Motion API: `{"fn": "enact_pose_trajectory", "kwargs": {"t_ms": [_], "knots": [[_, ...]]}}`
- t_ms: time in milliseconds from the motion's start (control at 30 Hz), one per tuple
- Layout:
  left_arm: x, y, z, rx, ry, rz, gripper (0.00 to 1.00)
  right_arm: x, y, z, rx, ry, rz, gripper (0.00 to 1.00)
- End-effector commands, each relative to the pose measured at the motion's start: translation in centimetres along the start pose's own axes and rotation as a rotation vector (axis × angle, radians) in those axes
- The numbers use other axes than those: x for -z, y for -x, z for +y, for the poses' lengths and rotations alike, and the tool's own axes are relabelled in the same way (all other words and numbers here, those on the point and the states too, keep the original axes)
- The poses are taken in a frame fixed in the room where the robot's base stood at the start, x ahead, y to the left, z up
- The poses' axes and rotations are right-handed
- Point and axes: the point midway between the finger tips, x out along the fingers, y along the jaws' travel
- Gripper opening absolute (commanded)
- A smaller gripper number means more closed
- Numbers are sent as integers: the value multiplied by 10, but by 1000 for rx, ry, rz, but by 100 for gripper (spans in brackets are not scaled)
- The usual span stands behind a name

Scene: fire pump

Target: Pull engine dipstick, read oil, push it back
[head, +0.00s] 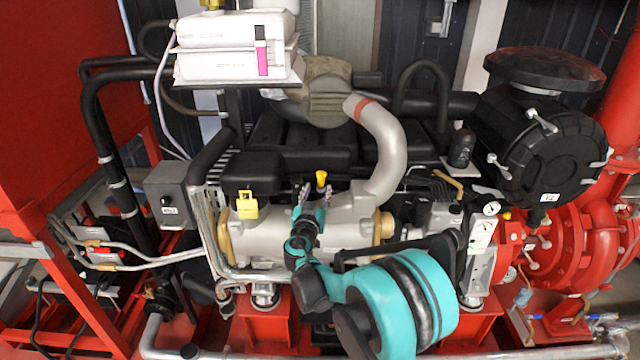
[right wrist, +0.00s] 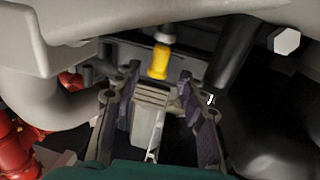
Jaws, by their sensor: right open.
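The yellow dipstick handle (head: 321,178) stands upright at the engine's middle, just above the grey cylinder. In the right wrist view the yellow handle (right wrist: 159,62) is ahead of the jaws, roughly midway between the fingertips. My right gripper (head: 313,194) is just below and beside the handle in the head view. Its jaws (right wrist: 158,88) are open with dark fingers spread, and they hold nothing. Whether a finger touches the handle cannot be told. The dipstick's rod and its oil marks are hidden. My left gripper is not in view.
A yellow tag or cap (head: 247,204) sits left on the grey cylinder (head: 262,238). A curved grey pipe (head: 385,150) rises right of the handle. A black air filter (head: 540,135) and red pump (head: 575,255) are farther right. A white box (head: 235,45) is above left.

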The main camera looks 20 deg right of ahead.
Motion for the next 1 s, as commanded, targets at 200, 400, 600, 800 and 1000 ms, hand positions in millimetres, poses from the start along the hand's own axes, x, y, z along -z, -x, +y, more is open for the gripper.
{"fn": "enact_pose_trajectory", "kwargs": {"t_ms": [200, 400, 600, 800, 1000], "knots": [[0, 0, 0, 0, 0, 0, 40, 0, 38, -1, 2, 0, 0, 42], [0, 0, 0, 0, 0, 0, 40, 0, 51, 0, 0, 0, 0, 42], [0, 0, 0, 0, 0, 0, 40, 0, 51, 0, 0, 0, 0, 42], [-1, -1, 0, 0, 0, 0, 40, 2, 56, 11, -16, 9, -29, 42], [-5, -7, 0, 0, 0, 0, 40, 2, 92, 70, -78, 65, -219, 42]]}}
